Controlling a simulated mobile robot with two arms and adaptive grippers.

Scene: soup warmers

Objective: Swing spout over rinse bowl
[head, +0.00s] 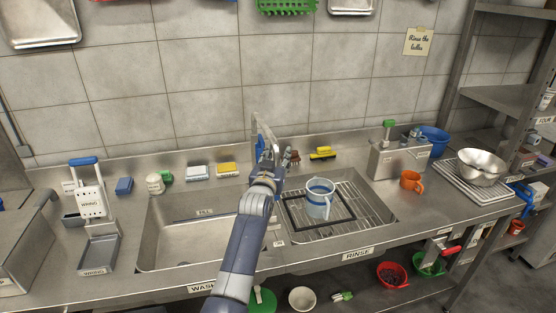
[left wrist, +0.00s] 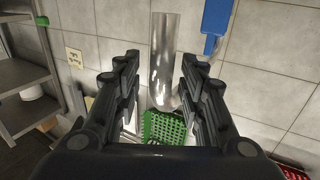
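The silver spout (head: 255,127) rises behind the two basins, near the divider, with a blue lever beside it. My left gripper (head: 268,157) is at the spout and hides its lower part. In the left wrist view, the fingers of my left gripper (left wrist: 162,90) are spread apart, with the shiny spout (left wrist: 163,55) showing between them. I cannot tell whether they touch it. The blue lever (left wrist: 215,25) is to its right. The rinse basin (head: 372,208), marked RINSE, is right of my arm. My right gripper is not in view.
The wash basin (head: 180,235) is left of my arm. Sponges and brushes line the back ledge. An orange mug (head: 411,181) stands at the right.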

